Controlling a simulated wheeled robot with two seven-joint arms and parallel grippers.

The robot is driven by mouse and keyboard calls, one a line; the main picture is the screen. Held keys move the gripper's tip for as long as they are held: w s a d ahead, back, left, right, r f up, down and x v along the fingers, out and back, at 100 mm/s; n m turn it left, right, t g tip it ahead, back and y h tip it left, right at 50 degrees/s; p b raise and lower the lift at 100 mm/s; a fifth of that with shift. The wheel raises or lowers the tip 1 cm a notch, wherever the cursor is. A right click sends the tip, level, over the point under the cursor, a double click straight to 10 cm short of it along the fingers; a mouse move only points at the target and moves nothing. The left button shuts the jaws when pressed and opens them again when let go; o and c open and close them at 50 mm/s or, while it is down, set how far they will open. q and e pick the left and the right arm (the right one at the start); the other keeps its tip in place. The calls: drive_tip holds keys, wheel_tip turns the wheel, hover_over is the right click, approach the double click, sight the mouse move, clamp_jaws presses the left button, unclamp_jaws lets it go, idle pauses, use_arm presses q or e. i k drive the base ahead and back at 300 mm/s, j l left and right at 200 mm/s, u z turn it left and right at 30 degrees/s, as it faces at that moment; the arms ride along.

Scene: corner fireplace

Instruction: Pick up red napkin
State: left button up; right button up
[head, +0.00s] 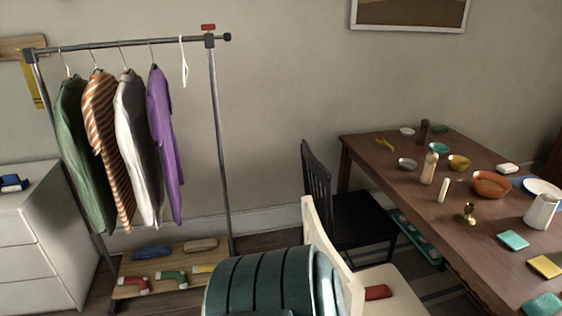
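A small dark red folded cloth, which looks like the red napkin (377,292), lies on the seat of a cream chair (330,242) at the bottom, right of centre. The chair's back stands just left of it. Another small red item (208,27) sits on top of the clothes rack's right end; I cannot tell what it is. Neither of my grippers is in view.
A brown table (400,190) at the right holds bowls, a white pitcher (541,211) and several folded napkins. A black chair (325,190) stands beside it. A dark green ribbed rounded thing (255,285) fills the bottom centre. A clothes rack (219,140) stands left.

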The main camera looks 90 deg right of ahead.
sight(376, 293)
drive_tip(key=i+l+z, duration=0.1)
drive_tip(key=i+z, duration=0.15)
drive_tip(key=z, duration=0.2)
drive_tip(key=i+z, duration=0.25)
drive_tip(key=z, duration=0.2)
drive_tip(key=i+j+z, duration=0.1)
drive_tip(key=i+z, duration=0.15)
drive_tip(key=z, duration=0.2)
drive_tip(key=i+l+z, duration=0.1)
drive_tip(key=z, duration=0.3)
drive_tip(key=i+z, duration=0.25)
drive_tip(key=z, duration=0.15)
drive_tip(key=i+z, duration=0.2)
drive_tip(key=z, duration=0.2)
drive_tip(key=i+z, duration=0.2)
drive_tip(key=z, duration=0.2)
drive_tip(key=i+z, duration=0.65)
drive_tip(key=z, duration=2.2)
